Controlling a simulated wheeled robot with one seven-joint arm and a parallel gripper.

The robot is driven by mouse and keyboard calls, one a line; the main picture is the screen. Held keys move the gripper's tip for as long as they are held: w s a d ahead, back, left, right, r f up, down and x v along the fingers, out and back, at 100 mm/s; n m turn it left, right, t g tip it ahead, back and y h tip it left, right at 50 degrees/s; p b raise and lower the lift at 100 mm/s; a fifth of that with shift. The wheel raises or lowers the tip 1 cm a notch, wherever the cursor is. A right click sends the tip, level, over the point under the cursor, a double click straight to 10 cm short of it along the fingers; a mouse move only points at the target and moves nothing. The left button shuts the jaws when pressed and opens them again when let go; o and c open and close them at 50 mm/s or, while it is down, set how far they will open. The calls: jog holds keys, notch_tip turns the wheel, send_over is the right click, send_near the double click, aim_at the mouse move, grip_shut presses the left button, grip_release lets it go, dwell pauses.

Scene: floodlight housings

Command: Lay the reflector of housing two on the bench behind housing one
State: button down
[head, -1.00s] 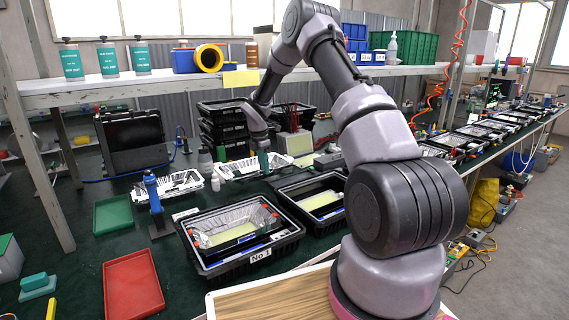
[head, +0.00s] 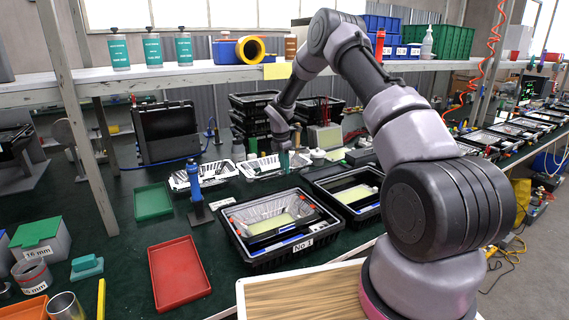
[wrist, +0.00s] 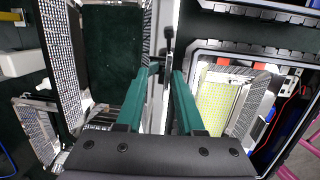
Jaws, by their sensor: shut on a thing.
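Housing one (head: 240,246), a black case labelled No 1, stands on the green bench with a silvery reflector (head: 254,211) and a yellow panel inside. Housing two (head: 374,219) stands to its right; its yellow panel shows and I see no reflector in it. The silvery reflector of housing two (head: 254,168) is behind housing one, at or just above the bench. My gripper (head: 284,160) is shut on its wall. The wrist view shows my teal fingers (wrist: 162,90) around the thin wall, with green bench through the reflector's opening. Whether its underside touches the bench I cannot tell.
Another silvery reflector (head: 203,177) lies to the left. A blue-handled tool (head: 195,185) stands upright near housing one's left corner. Stacked black crates (head: 252,120) are behind. A green tray (head: 153,202) and a red tray (head: 178,273) lie at left.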

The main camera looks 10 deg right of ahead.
jog(key=shift+f, duration=4.4)
jog(key=shift+f, duration=0.25)
jog(key=shift+c, duration=2.2)
grip_release()
jog(key=shift+f, duration=0.1)
